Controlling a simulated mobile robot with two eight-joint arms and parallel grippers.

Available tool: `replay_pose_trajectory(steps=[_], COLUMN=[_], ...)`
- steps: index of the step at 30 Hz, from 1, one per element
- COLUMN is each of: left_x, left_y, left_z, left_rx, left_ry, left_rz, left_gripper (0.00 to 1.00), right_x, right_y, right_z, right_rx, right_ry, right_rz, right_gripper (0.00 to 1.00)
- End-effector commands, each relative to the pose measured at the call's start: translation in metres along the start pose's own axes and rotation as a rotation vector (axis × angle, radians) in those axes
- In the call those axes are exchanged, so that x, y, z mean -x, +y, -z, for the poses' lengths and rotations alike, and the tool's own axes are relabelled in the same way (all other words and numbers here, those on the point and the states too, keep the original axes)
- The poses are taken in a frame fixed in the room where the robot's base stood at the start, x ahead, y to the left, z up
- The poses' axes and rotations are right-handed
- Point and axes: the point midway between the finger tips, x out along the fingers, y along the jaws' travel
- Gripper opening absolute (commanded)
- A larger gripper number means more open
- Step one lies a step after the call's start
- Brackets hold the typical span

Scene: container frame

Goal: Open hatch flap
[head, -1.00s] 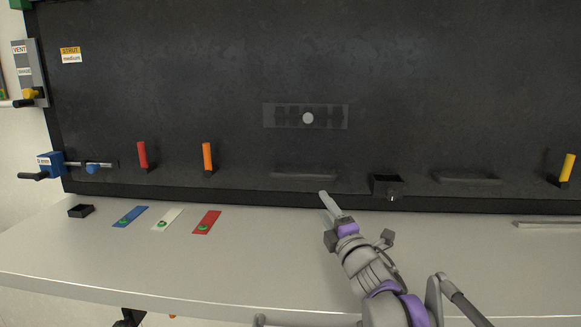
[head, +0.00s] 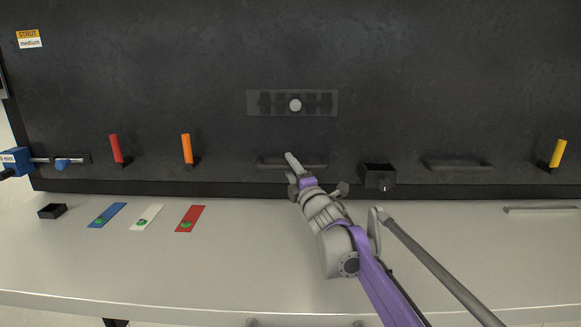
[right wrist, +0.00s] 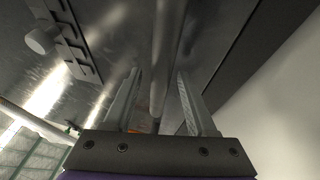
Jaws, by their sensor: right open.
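A large black panel (head: 420,80) stands upright behind the grey bench. Two dark bar handles are fixed low on it, a left one (head: 315,165) and a right one (head: 458,165). I cannot tell an edge marking a separate flap. My right gripper (head: 290,157) is at the left part of the left handle. In the right wrist view, the gripper (right wrist: 158,85) is open, and a long grey bar (right wrist: 165,60) runs between its two fingers. Contact cannot be told. My left gripper is out of view.
A slotted plate with a pale knob (head: 295,105) sits above the handle. A black box (head: 379,177) is just right of it. Red (head: 117,149), orange (head: 187,149) and yellow (head: 558,153) levers stand along the panel. Flat coloured tags (head: 147,217) lie on the bench.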

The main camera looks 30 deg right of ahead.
Motion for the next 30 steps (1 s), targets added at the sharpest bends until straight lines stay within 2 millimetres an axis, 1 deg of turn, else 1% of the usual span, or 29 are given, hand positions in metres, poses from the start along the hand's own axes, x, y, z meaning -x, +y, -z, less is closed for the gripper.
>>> replay_pose_trajectory(steps=[3,11,12,14,18,20,21,30], left_x=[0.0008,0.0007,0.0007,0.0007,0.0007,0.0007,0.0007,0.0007], left_y=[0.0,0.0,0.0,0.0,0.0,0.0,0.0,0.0], left_z=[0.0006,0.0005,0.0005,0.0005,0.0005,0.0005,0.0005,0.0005], left_rx=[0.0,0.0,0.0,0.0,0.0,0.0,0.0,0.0], left_ry=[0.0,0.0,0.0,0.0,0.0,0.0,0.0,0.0], left_rz=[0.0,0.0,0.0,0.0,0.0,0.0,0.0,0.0], left_gripper=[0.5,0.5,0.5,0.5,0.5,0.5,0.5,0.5], right_x=[-0.0056,-0.0063,-0.0063,-0.0062,-0.0062,-0.0062,-0.0062,-0.0061], right_y=[-0.0001,-0.0005,-0.0005,-0.0005,-0.0005,-0.0004,-0.0004,-0.0003], right_z=[0.0,0.0,-0.0001,0.0,-0.0001,-0.0001,-0.0001,-0.0001], right_rx=[-0.001,0.0,0.0,0.0,0.0,0.0,0.0,0.0], right_ry=[0.0,0.0,0.0,0.0,0.0,0.0,0.0,0.0], right_rz=[0.0,0.0,0.0,0.0,0.0,0.0,0.0,0.0], right_gripper=[0.57,0.57,0.5,0.39,0.14,0.03,0.0,0.0])
